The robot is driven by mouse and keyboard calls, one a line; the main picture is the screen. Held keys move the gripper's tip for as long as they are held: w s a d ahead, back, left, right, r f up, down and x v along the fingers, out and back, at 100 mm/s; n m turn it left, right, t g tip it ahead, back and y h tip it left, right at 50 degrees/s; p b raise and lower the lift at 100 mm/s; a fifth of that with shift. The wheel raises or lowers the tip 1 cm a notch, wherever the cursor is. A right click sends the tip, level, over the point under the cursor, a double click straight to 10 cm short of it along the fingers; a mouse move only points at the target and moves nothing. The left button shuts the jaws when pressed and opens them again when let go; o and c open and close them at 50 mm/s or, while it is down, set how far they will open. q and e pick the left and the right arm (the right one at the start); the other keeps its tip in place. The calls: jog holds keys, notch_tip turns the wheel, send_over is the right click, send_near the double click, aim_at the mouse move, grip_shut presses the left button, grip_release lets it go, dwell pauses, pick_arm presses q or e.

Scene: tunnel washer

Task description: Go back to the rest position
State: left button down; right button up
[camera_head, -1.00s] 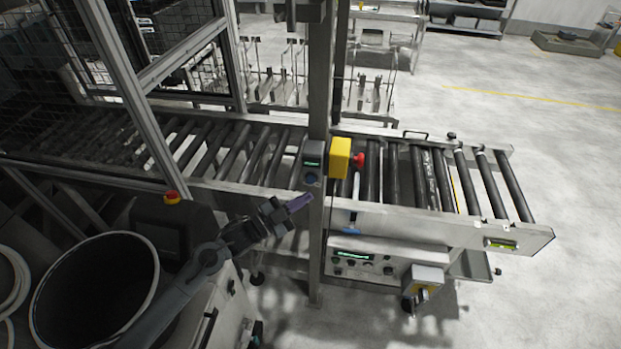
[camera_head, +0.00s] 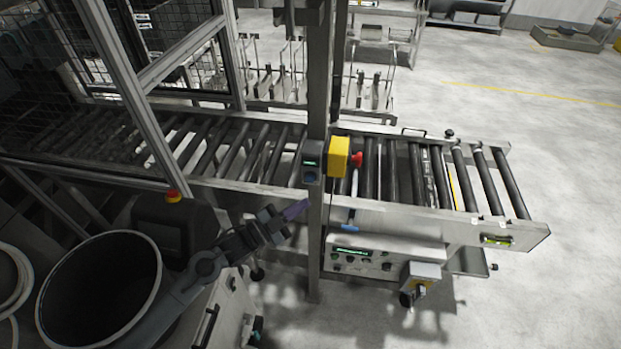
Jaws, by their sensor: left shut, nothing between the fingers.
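My left gripper (camera_head: 294,210) has purple-tinted fingertips and is shut with nothing in it. It is at the end of my left arm, which comes in from the lower left. The fingertips are just left of the upright metal post (camera_head: 317,235), below a small grey button box (camera_head: 312,163) with a green display. Whether they touch the post cannot be told. My right gripper is not in view.
A roller conveyor (camera_head: 390,180) runs across the middle. A yellow box with a red emergency button (camera_head: 356,159) is fixed by the post. A control panel (camera_head: 360,258) sits below the conveyor. A dark round bin (camera_head: 98,290) stands at lower left. Floor is open at right.

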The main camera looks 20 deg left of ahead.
pick_arm(q)
jog(key=s+d+f+n+g+y+p, duration=0.1)
jog(key=s+d+f+n+y+p, duration=0.15)
jog(key=s, duration=0.45)
jog(key=s+d+f+n+y+p, duration=0.2)
jog(key=s+d+f+n+p, duration=0.1)
jog(key=s, duration=0.5)
jog(key=s+a+n+g+y, duration=0.2)
jog(key=s+g, duration=0.1)
jog(key=s, duration=0.3)
jog(key=s+a+n+g+y+p, duration=0.1)
jog(key=s+a+n+g+y, duration=0.1)
jog(key=s, duration=0.4)
jog(key=s+a+r+n+g+y, duration=0.1)
jog(key=s+a+n+g+y, duration=0.2)
jog(key=s+g, duration=0.3)
jog(key=shift+a+p, duration=0.4)
jog(key=shift+a, duration=0.15)
jog(key=shift+s+r, duration=0.1)
dwell(0.4)
